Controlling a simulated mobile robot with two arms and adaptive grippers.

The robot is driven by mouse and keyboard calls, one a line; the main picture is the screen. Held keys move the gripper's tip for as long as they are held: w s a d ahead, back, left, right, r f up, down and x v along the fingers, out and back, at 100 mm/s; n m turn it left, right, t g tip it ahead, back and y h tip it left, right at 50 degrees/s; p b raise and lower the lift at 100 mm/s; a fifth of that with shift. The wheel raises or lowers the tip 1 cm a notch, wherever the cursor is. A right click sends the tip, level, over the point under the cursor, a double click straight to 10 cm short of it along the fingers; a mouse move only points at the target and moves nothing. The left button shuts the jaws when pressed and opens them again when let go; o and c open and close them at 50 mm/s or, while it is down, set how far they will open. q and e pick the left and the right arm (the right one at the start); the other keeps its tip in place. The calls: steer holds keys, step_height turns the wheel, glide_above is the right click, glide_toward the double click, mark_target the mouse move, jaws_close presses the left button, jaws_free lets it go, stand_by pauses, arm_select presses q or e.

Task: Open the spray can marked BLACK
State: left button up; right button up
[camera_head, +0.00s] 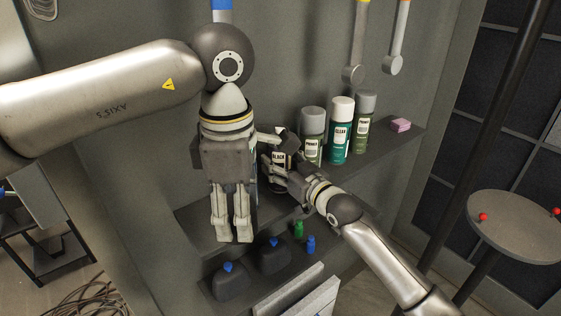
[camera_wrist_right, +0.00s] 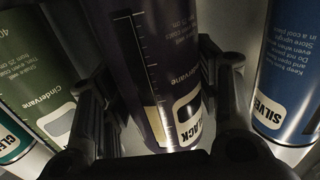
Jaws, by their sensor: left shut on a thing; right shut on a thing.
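The spray can marked BLACK (camera_head: 279,157) stands on the shelf in the head view, its sides partly covered by my right gripper. In the right wrist view the same can (camera_wrist_right: 165,60) is between the two fingers, its label upside down. My right gripper (camera_head: 272,156) is shut on its body. My left gripper (camera_head: 231,238) hangs with its fingers down, left of and apart from the can in the picture. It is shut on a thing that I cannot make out. Whether the can's cap is on is not clear.
Capped cans (camera_head: 312,135), (camera_head: 341,130), (camera_head: 363,122) stand right of the BLACK can. A SILVER can (camera_wrist_right: 288,75) is close beside it in the right wrist view. A pink block (camera_head: 401,125) lies at the shelf's right end. Small green (camera_head: 298,230) and blue (camera_head: 311,244) items stand below.

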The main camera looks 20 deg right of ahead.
steer(key=o, duration=1.6)
steer(key=shift+w+f, duration=0.1)
steer(key=shift+f, duration=0.1)
steer(key=shift+o, duration=0.6)
steer(key=shift+a, duration=0.1)
steer(key=shift+r, duration=0.1)
steer(key=shift+r, duration=0.1)
